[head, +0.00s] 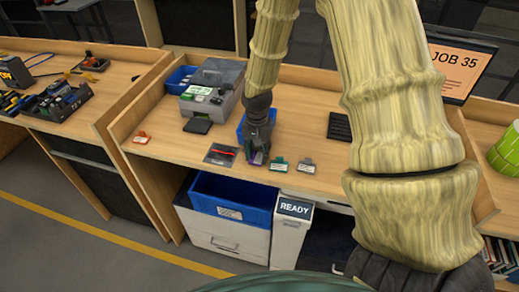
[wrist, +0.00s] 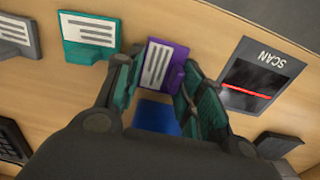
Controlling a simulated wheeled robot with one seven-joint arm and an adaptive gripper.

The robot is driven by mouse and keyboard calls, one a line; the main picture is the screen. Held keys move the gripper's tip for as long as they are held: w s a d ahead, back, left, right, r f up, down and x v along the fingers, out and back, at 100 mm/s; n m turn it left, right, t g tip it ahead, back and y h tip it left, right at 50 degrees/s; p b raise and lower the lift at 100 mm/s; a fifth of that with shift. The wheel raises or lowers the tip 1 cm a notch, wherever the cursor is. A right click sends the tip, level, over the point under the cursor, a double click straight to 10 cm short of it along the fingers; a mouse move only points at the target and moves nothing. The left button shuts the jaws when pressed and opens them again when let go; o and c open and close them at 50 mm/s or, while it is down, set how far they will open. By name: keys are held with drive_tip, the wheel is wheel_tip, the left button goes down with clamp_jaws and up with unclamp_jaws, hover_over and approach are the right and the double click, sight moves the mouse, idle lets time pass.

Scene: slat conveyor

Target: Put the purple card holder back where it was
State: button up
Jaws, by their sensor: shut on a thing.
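The purple card holder (wrist: 161,64) with its white lined card sits between the fingers of my gripper (wrist: 157,76) in the wrist view. My gripper is shut on it. In the head view my gripper (head: 257,155) points down near the desk's front edge, with a bit of the purple holder (head: 259,159) showing at its tips. I cannot tell whether the holder touches the desk. A teal card holder (head: 279,164) and a grey card holder (head: 305,165) stand to its right; the black scan pad (head: 220,154) lies to its left.
An orange card holder (head: 141,137) stands at the desk's left end. A grey printer-like machine (head: 212,95) is behind the scan pad. A blue item (wrist: 155,115) is partly hidden behind my gripper. A blue bin (head: 232,190) sits below the desk. Bare desk (head: 180,150) lies left of the scan pad.

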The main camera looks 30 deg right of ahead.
sight(257, 156)
drive_tip(key=shift+f, duration=0.1)
drive_tip(key=o, duration=0.9)
drive_tip(key=shift+c, duration=0.2)
wheel_tip(257, 156, up, 12)
drive_tip(key=b, duration=0.4)
idle(0.5)
